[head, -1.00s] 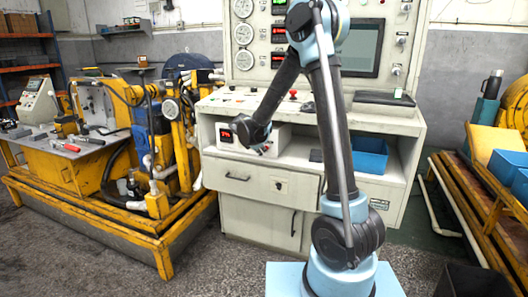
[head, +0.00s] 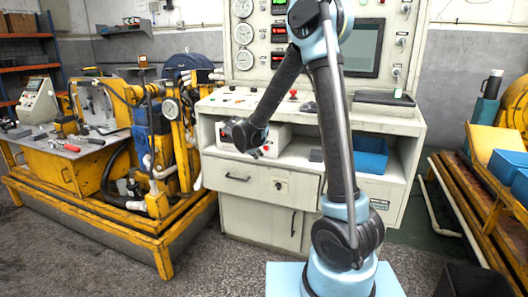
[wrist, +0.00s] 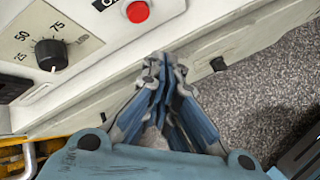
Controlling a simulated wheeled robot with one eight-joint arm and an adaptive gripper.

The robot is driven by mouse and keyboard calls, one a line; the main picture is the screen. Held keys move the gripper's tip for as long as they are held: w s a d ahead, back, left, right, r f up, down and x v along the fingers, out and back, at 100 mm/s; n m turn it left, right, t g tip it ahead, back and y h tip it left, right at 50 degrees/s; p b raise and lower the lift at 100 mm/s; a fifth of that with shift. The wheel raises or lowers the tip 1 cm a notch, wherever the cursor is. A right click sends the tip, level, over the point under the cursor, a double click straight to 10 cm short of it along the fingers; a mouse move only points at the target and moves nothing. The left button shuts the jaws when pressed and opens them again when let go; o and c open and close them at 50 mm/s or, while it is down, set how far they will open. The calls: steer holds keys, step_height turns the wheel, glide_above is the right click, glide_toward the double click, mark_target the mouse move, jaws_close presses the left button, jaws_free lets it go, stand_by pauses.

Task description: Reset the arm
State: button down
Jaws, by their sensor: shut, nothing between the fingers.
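My gripper (wrist: 163,65) is shut and empty in the wrist view, its fingertips together and pointing away from the camera. Below its tips in that view is the bare speckled floor (wrist: 270,85), and the edge of a pale panel with a red button (wrist: 138,12) and a black dial (wrist: 50,54) lies close ahead. In the head view my arm rises from its base and bends down to the left, ending in front of the console's open shelf. My gripper's fingers are too small to make out clearly there.
A cream control console (head: 285,215) stands behind my arm, with a blue bin (head: 369,158) on its shelf. A yellow machine bench (head: 75,185) with scattered tools stands at the left. A yellow rack (head: 470,195) with blue bins stands at the right. Floor shows between them.

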steer(key=shift+s+a, duration=0.25)
steer(key=shift+s, duration=0.45)
steer(key=shift+d, duration=0.1)
steer(key=s+d+r+m+g+y, duration=0.1)
steer(key=s+d+r+m+g, duration=0.15)
steer(key=s+d+m, duration=0.55)
steer(key=s+d+r+m+g, duration=0.2)
steer(key=s+d+r+m, duration=0.15)
steer(key=s+d, duration=0.8)
steer(key=s+d+f+m+y, duration=0.1)
steer(key=s+d+f+m, duration=0.1)
steer(key=s+m, duration=0.4)
steer(key=s+d+f+m+g+y, duration=0.1)
steer(key=s+d+f+m, duration=0.2)
steer(key=s, duration=0.9)
steer(key=shift+s+d+f+m+y, duration=0.25)
steer(key=shift+d+f+m+y, duration=0.15)
steer(key=shift+f+m, duration=0.85)
steer(key=shift+r, duration=0.15)
